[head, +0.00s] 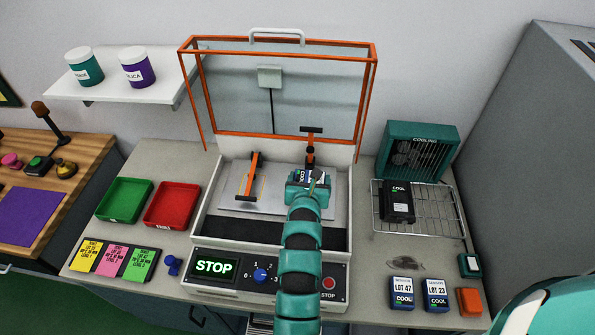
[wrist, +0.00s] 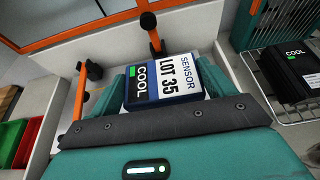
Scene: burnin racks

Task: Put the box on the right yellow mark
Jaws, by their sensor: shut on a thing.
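My gripper (head: 308,186) is shut on a dark blue sensor box labelled LOT 35 and COOL (wrist: 168,84), its fingers on either side of it. The box also shows partly in the head view (head: 299,174), over the right part of the metal plate (head: 225,201) in the open machine. One orange clamp (head: 250,178) stands left of my gripper, the other (head: 310,150) just behind the box. A thin yellowish strip (head: 263,190) shows by the left clamp. I see no right yellow mark; my gripper and the box cover that area. I cannot tell whether the box touches the plate.
The orange-framed lid (head: 277,42) is raised. The machine's panel (head: 270,276) reads STOP. On the right, a black COOL box (head: 397,201) lies on a wire rack (head: 440,214) before the cooling fan (head: 417,150). Green (head: 125,200) and red trays (head: 172,206) sit on the left.

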